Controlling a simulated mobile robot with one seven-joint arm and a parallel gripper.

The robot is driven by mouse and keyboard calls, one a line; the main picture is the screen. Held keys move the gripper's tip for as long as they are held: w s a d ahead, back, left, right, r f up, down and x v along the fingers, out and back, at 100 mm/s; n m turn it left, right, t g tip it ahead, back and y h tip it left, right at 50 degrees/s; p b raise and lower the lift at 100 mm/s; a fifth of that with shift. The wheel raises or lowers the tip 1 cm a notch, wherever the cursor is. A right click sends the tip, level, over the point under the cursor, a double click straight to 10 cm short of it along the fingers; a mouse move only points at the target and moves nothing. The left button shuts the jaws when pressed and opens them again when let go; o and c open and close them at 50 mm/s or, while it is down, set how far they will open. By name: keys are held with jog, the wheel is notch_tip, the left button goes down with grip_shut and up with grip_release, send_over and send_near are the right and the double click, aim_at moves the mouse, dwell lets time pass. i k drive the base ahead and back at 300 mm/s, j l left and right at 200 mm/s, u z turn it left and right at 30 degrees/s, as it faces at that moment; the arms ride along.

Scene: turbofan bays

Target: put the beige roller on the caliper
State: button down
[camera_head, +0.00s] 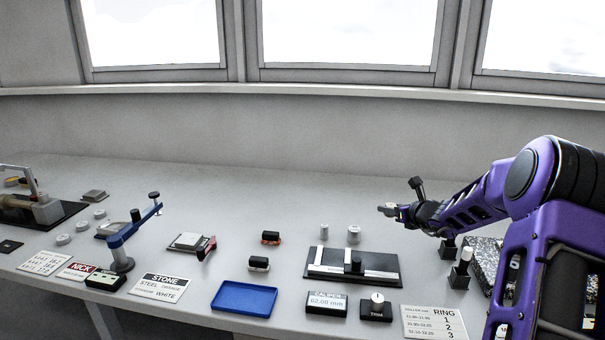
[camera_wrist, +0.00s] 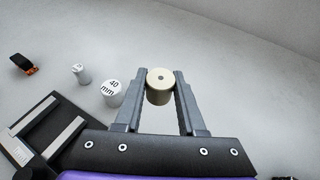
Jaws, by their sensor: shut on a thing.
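The beige roller (camera_wrist: 159,88) is a short cylinder with a small dark centre mark. It sits between the two fingers of my gripper (camera_wrist: 161,76), which is shut on it. In the head view my gripper (camera_head: 390,210) is above the bench, behind and to the right of the caliper; the roller is hard to make out there. The caliper (camera_head: 352,267) is a black base with a pale rail and a dark upright slider. In the wrist view the caliper (camera_wrist: 42,133) is at the lower left, apart from the roller. Its display (camera_head: 326,302) reads 62.00 mm.
Two grey cylinders, one small (camera_head: 324,231) and one larger (camera_head: 353,234) marked 40 mm in the wrist view, stand behind the caliper. A blue tray (camera_head: 244,299) and a trim knob box (camera_head: 376,307) are in front. Black-based posts (camera_head: 460,276) stand at right.

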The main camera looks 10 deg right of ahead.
aim_at(334, 258)
jog(key=k+l, duration=0.15)
jog(key=k, duration=0.35)
jog(key=k+l, duration=0.15)
jog(key=k, duration=0.3)
